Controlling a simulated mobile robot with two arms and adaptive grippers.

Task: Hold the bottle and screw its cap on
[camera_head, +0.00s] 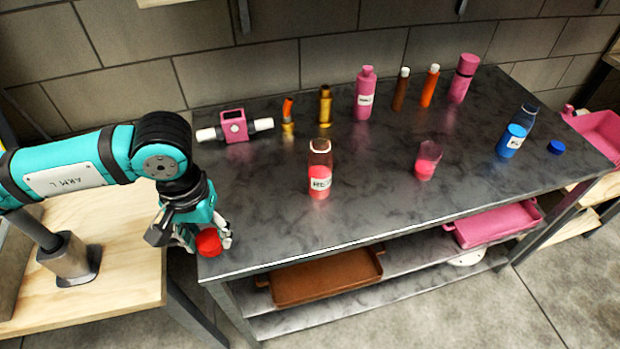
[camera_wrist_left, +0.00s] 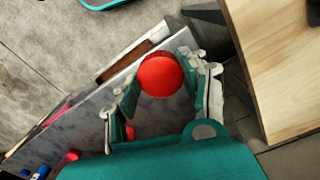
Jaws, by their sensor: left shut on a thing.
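My left gripper (camera_head: 203,238) is shut on a red cap (camera_head: 208,242) at the left front corner of the dark table. The red cap also shows between the fingers in the left wrist view (camera_wrist_left: 160,76). A clear bottle with red liquid and a white label (camera_head: 320,170) stands upright and uncapped on the table, to the right of my left gripper and apart from it. A second bottle with a blue label (camera_head: 514,137) stands at the right, and a blue cap (camera_head: 556,147) lies beside it. My right gripper is not in view.
A glass with red liquid (camera_head: 427,160) stands right of the red bottle. A pink device (camera_head: 234,127) and several bottles, including a pink one (camera_head: 364,94), line the back. A brown tray (camera_head: 325,277) and pink tray (camera_head: 493,224) sit on the lower shelf. The front middle tabletop is clear.

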